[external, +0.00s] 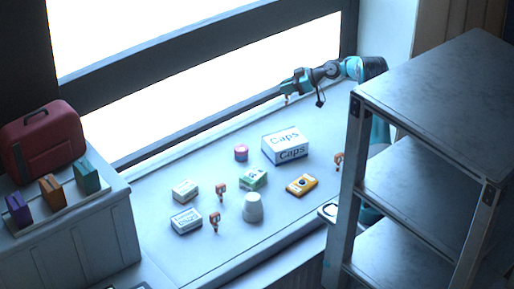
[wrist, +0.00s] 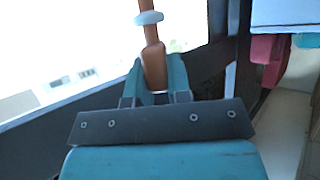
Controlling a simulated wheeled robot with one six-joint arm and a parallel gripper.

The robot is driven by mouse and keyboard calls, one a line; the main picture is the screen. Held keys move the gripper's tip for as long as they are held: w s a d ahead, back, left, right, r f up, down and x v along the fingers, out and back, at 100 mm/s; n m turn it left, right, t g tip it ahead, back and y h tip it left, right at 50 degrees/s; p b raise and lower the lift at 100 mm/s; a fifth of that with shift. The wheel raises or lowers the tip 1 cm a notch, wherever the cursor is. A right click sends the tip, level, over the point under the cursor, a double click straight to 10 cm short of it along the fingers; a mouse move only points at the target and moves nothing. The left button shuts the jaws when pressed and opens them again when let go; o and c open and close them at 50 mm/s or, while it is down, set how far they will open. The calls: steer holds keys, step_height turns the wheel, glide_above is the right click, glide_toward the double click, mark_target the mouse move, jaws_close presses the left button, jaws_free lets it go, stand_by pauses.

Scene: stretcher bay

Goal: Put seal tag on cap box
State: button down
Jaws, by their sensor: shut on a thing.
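The cap box (external: 279,151), a white box with blue "Caps" lettering, stands toward the back of the counter. My gripper (external: 286,93) is up by the window, above and behind the cap box and apart from it. In the wrist view my gripper (wrist: 161,78) is shut on an orange-brown seal tag (wrist: 153,58) with a pale collar. Similar small orange-brown tags stand on the counter: one left of the green box (external: 221,190), one nearer the front (external: 214,220), one right of the cap box (external: 339,160).
A pink-blue tub (external: 241,153), green-white box (external: 253,179), yellow box (external: 301,184), white cup (external: 253,208) and two small white boxes (external: 186,190) (external: 186,221) share the counter. A metal shelf (external: 440,90) stands at right, a red case (external: 42,137) at left. The counter's back strip looks clear.

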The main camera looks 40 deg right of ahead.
step_height(320, 180, down, 15)
steer(key=shift+r+p, duration=0.2)
steer(key=shift+p, duration=0.45)
steer(key=shift+f, duration=0.15)
steer(key=c, duration=1.1)
jaws_free()
steer(key=shift+o, duration=0.2)
